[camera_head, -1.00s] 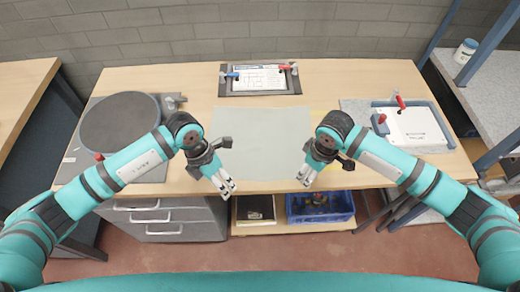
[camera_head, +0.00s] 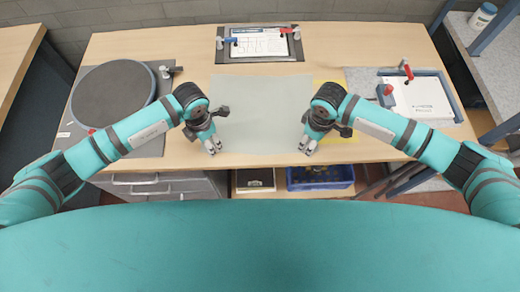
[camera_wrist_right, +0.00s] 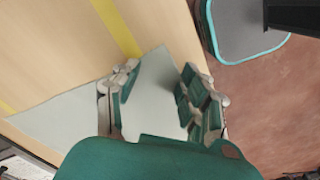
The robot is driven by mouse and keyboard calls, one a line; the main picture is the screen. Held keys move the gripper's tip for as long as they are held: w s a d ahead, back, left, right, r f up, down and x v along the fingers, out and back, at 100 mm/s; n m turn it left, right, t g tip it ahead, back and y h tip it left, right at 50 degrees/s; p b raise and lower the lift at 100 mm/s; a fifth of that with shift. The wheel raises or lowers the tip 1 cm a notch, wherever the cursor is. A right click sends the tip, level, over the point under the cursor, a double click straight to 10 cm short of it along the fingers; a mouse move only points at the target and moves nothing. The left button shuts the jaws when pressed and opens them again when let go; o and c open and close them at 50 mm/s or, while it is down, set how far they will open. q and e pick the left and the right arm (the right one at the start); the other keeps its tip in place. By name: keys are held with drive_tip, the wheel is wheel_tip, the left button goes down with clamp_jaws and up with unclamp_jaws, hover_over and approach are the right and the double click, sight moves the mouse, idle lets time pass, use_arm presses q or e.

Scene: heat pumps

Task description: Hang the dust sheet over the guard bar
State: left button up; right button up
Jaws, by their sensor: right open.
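The dust sheet, a flat pale grey-green sheet (camera_head: 262,108), lies on the middle of the wooden bench. My right gripper (camera_head: 308,147) is open at the sheet's near right corner. In the right wrist view a sheet corner (camera_wrist_right: 155,85) shows between the two spread fingers; whether they touch it is unclear. My left gripper (camera_head: 212,147) is at the sheet's near left corner, its fingers looking apart. I cannot pick out the guard bar in these views.
A round dark plate (camera_head: 112,97) stands at the left of the bench. A clipboard-like fixture (camera_head: 260,45) is behind the sheet. A white panel with red handles (camera_head: 415,98) is at the right. Yellow marking (camera_wrist_right: 117,30) shows beside the sheet. A blue crate (camera_head: 320,178) sits below.

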use_arm(q)
drive_tip(key=shift+s, duration=0.15)
use_arm(e)
drive_tip(key=shift+s, duration=0.1)
use_arm(q)
drive_tip(key=shift+f, duration=0.15)
use_arm(e)
drive_tip(key=shift+f, duration=0.2)
use_arm(q)
drive_tip(key=shift+f, duration=0.1)
clamp_jaws()
use_arm(e)
drive_tip(key=shift+f, duration=0.1)
clamp_jaws()
use_arm(q)
drive_tip(key=shift+s+a+f, duration=0.1)
use_arm(e)
drive_tip(key=shift+s+d, duration=0.1)
drive_tip(key=shift+d, duration=0.05)
